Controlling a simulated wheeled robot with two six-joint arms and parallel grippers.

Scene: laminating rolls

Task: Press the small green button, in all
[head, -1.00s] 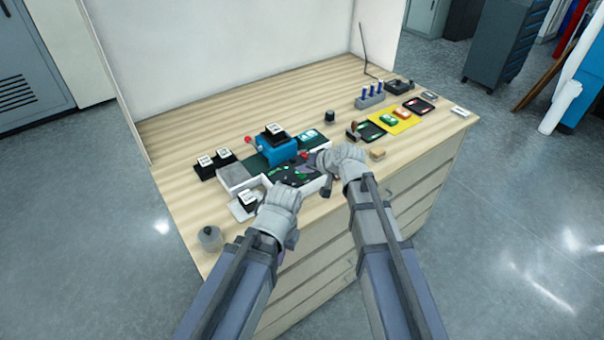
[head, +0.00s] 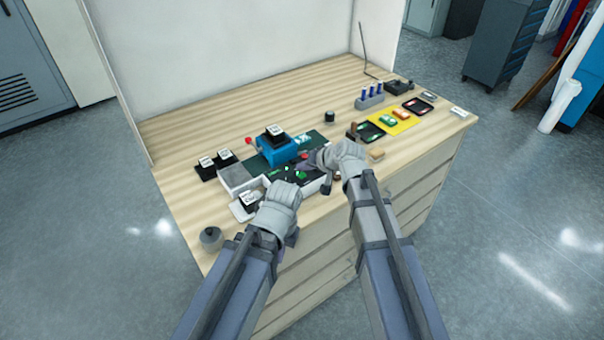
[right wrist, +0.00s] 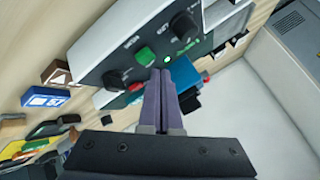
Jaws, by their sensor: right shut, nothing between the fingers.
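The small green button (right wrist: 146,56) sits on the dark control panel (right wrist: 125,68) of a machine, between black knobs. My right gripper (right wrist: 160,73) is shut and empty, its fingertips right by the green button's edge. I cannot tell whether they touch it or whether it is pressed in. In the head view the right gripper (head: 317,160) is over the right part of the panel (head: 291,175). My left gripper (head: 291,238) is low at the table's front edge, mostly hidden by its own wrist; its jaws cannot be made out.
A red button (right wrist: 135,87) and a green lit display (right wrist: 181,44) are on the same panel. A blue device (head: 277,151) stands behind it. A yellow mat (head: 396,122) with small items lies to the right. A round grey pot (head: 211,237) stands at the front left.

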